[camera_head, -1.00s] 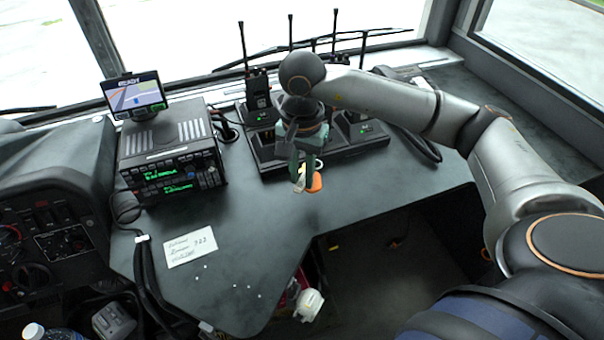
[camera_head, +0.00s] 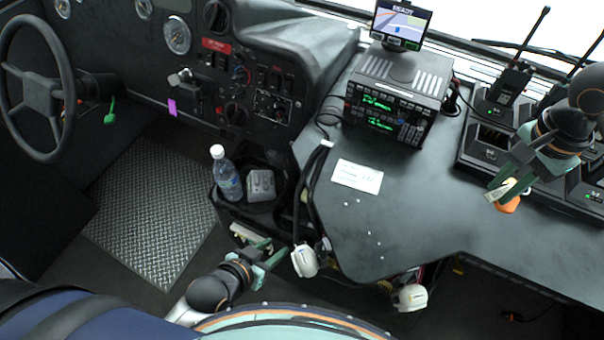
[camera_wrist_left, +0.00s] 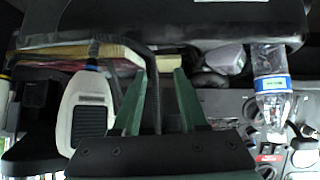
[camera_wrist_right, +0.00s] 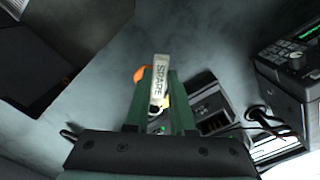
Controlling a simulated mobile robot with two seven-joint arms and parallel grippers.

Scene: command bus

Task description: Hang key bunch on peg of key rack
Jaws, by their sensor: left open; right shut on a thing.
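The key bunch, with a pale SPARE tag (camera_wrist_right: 160,82) and an orange fob (camera_head: 509,205), is in my right gripper (camera_head: 500,187). That gripper is shut on it above the dark counter, beside the radio chargers. The fob also shows behind the tag in the right wrist view; the keys are mostly hidden. My left gripper (camera_head: 269,253) is open and empty, low near the counter's left front edge; its fingers also show apart in the left wrist view (camera_wrist_left: 160,92). I cannot make out the key rack or its pegs for certain.
A radio unit (camera_head: 394,98) with a screen (camera_head: 400,22) stands on the counter (camera_head: 400,200). A water bottle (camera_head: 228,180) stands in a bin near my left gripper. White handsets (camera_head: 304,262) hang by the counter edge. The dash and steering wheel (camera_head: 32,85) lie left.

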